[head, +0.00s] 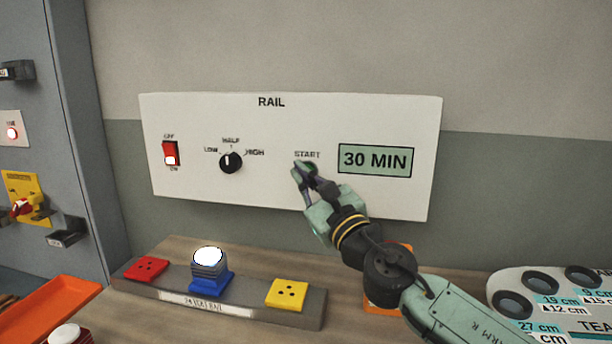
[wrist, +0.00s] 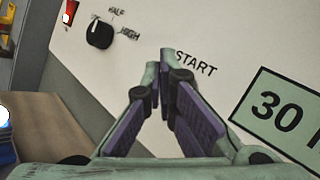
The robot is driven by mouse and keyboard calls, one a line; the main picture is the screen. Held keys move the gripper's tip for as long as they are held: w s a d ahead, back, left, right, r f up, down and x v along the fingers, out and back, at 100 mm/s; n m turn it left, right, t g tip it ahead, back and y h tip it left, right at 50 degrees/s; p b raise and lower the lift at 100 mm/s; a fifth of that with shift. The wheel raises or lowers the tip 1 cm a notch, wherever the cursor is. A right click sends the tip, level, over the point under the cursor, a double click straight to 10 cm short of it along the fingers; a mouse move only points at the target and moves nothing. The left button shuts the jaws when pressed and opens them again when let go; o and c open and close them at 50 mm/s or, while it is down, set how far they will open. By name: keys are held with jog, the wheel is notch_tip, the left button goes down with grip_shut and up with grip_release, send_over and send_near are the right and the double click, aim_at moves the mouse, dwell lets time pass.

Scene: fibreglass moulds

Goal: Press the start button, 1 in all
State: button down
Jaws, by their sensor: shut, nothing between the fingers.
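The white RAIL panel (head: 210,120) is on the wall, with a START label (head: 307,154) right of its middle. My gripper (head: 303,168) is shut and empty, its fingertips just below that label, at or close to the panel face. In the wrist view the fingertips (wrist: 160,68) lie just left of and below the START lettering (wrist: 196,62). The start button itself is not visible; the fingers cover the spot under the label. I cannot tell whether they touch it.
The panel also has a red rocker switch (head: 170,152), a black knob (head: 231,161) and a "30 MIN" display (head: 375,160). Below, a grey rail block (head: 215,303) holds a red plate, a blue base with a white-topped stack, and a yellow plate. An orange tray (head: 45,312) lies left.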

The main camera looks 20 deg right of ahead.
jog(key=shift+s, duration=0.15)
jog(key=s+a, duration=0.1)
jog(key=s, duration=0.1)
jog(key=s+a+b, duration=0.1)
jog(key=s+a, duration=0.1)
jog(key=shift+s, duration=0.1)
dwell(0.5)
dwell(0.7)
